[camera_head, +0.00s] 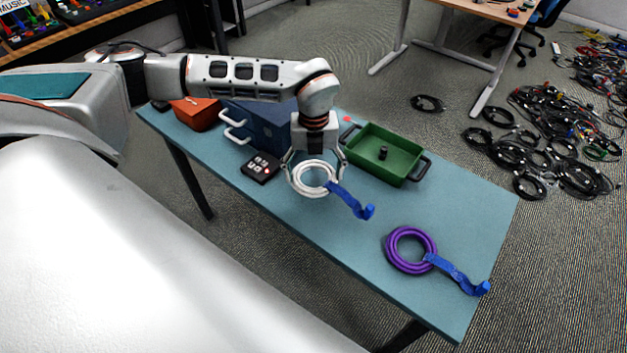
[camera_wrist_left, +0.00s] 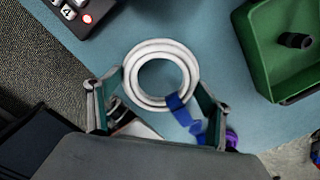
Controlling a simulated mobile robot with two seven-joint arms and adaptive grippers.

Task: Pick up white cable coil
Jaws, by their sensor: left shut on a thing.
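The white cable coil (camera_head: 311,179) with a blue strap (camera_head: 351,202) is in the head view, over the middle of the teal table. My left gripper (camera_head: 312,172) comes down from above and is shut on the coil, one finger on each side. In the left wrist view the coil (camera_wrist_left: 160,75) shows as a ring between the two fingers (camera_wrist_left: 158,100), with its blue strap at the lower right. I cannot tell how far the coil is above the table. My right gripper does not show.
A purple cable coil (camera_head: 411,250) lies on the teal table (camera_head: 350,255) at the right. A green tray (camera_head: 378,157), a black button box (camera_head: 261,167), a blue drawer box (camera_head: 262,125) and an orange bin (camera_head: 196,113) stand along the table. Several loose cables (camera_head: 560,160) cover the floor.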

